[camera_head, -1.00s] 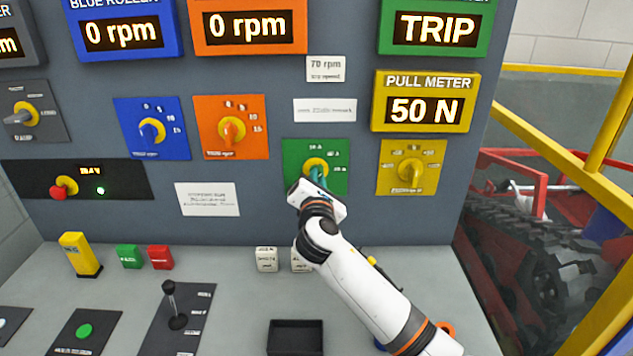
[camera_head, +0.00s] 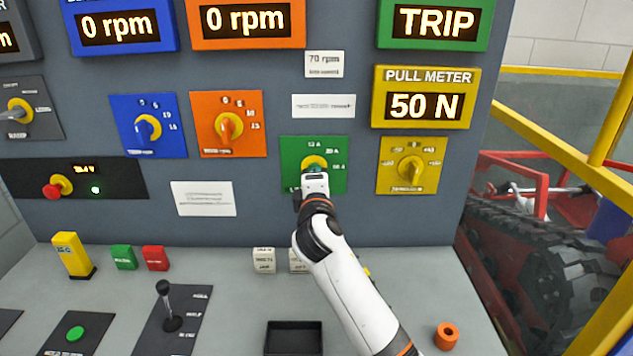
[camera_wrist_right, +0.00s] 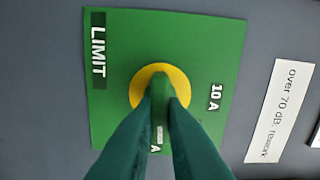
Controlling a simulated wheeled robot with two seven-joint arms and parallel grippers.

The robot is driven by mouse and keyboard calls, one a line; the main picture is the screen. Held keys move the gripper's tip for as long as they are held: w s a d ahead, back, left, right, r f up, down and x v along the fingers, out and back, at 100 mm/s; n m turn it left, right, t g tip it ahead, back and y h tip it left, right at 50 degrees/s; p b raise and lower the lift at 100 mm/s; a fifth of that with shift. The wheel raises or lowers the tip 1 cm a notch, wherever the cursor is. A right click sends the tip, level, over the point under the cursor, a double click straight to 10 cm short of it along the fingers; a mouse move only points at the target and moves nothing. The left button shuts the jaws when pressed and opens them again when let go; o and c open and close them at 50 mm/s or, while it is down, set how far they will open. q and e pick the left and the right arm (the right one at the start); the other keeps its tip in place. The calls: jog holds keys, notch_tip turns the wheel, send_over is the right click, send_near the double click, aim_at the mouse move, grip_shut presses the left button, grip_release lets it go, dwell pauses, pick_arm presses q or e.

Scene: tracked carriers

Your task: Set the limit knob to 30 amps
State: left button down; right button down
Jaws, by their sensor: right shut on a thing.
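The green limit plate (camera_head: 290,152) is on the upright panel, below a white label strip. Its limit knob has a yellow disc (camera_head: 314,162), which also shows in the right wrist view (camera_wrist_right: 138,86). My right gripper (camera_head: 314,172) is shut on the knob's green handle (camera_wrist_right: 159,88), with a teal finger on each side of it. In the wrist view the printed 10 A stands right of the knob and LIMIT left. The gripper covers the handle in the head view, so I cannot tell which mark it points to. The green-framed meter (camera_head: 434,22) reads TRIP. My left gripper is not in view.
A yellow knob plate (camera_head: 386,187) is close on the right, an orange one (camera_head: 204,145) on the left. Below are a desk with blocks, a lever (camera_head: 168,305), a black tray (camera_head: 293,325) and an orange ring (camera_head: 446,336). A yellow rail (camera_head: 560,155) stands right.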

jog(key=shift+f+m, duration=0.1)
jog(key=shift+m, duration=0.3)
jog(key=c, duration=1.5)
grip_release()
jog(key=s+b, duration=0.1)
jog(key=s, duration=1.1)
